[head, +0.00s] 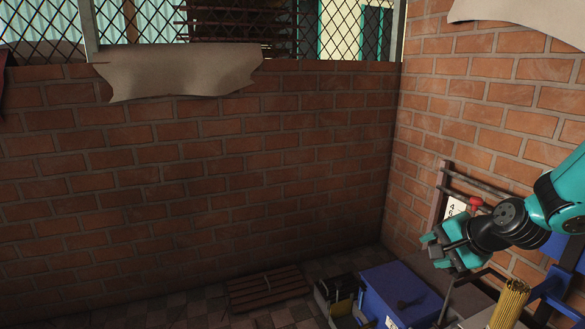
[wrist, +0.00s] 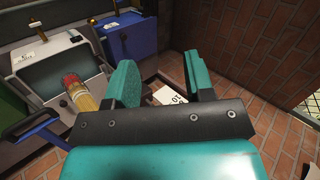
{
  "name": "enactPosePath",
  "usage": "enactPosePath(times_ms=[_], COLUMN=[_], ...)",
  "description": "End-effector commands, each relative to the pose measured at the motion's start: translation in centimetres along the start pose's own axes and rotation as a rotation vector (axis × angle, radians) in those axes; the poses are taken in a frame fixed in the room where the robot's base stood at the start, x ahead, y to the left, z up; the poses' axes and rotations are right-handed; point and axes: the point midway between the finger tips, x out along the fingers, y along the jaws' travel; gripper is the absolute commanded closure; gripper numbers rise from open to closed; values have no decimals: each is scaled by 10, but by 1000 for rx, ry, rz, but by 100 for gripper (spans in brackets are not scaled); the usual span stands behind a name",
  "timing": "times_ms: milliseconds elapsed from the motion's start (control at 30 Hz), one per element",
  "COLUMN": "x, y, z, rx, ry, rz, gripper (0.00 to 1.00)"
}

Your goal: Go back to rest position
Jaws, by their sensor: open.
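My gripper (head: 452,254) is at the lower right of the head view, in front of the right brick wall and beside the machines. Its two teal fingers also show in the wrist view (wrist: 160,84). They stand apart with nothing between them. A bundle of thin yellow sticks (head: 510,303) stands below and to the right of my gripper in the head view. In the wrist view the bundle (wrist: 82,98) shows a red end and lies left of the fingers, apart from them.
A blue machine (head: 400,290) stands at the lower right, with another blue machine (wrist: 124,38) face in the wrist view. A dark blue handle (wrist: 38,128) juts out at the left. A wooden pallet (head: 268,290) lies by the brick wall (head: 220,180).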

Motion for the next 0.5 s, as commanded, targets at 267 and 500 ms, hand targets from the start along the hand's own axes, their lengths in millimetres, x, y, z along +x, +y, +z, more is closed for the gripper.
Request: enactPosePath(times_ms=[267, 500], x=[-69, -118], y=[38, 60], z=[88, 130], rx=[-734, -1087], ry=[-150, -300], rz=[367, 496], gripper=[52, 52])
